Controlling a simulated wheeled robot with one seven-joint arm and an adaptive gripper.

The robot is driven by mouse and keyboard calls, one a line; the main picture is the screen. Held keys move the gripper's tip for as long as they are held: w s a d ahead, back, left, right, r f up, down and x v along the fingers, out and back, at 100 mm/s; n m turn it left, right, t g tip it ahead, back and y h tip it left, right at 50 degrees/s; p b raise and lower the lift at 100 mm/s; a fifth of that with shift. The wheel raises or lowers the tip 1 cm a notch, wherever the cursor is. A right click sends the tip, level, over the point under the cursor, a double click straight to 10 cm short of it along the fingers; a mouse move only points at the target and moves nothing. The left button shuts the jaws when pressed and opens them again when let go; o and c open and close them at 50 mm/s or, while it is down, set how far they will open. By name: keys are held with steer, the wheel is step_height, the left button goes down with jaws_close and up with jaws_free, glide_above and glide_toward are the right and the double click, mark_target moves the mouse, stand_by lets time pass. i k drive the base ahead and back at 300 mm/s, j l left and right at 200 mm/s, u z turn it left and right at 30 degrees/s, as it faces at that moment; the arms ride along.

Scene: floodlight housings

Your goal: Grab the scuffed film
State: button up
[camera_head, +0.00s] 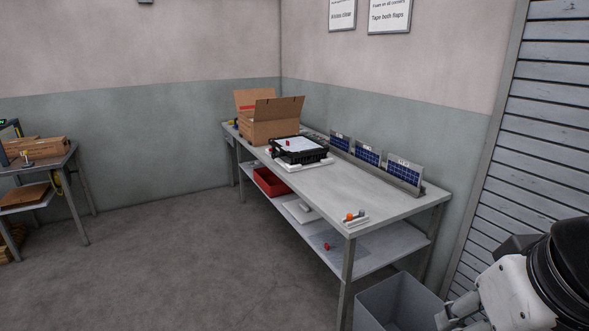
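A black floodlight housing (300,157) lies on a white pad on the workbench. A pale sheet (306,143), perhaps a film, covers its top, with a small red piece on it. Another flat greyish sheet (348,245), also perhaps a film, lies on the lower shelf beside a small red piece (327,246). Scuffs are too small to make out on either sheet. My gripper (450,316) is at the lower right, in front of the bench and well apart from both sheets. It is partly cut off by the frame, and its opening is unclear.
The workbench (350,184) bears an open carton (270,122) and a row of blue solar panels (367,156). A red bin (271,182) is on its shelf. A grey bin (398,305) stands by its near end.

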mark_target(299, 144)
steer(key=i+j+u, duration=0.1)
steer(key=i+u, duration=0.4)
steer(key=i, duration=1.45)
steer(key=i+z, duration=0.1)
steer(key=i, duration=0.85)
steer(key=i+j+z, duration=0.1)
steer(key=i, duration=0.85)
steer(key=i+j+z, duration=0.25)
steer(key=i, duration=0.15)
steer(key=i+j+z, duration=0.15)
steer(key=i+z, duration=0.15)
steer(key=i, duration=0.1)
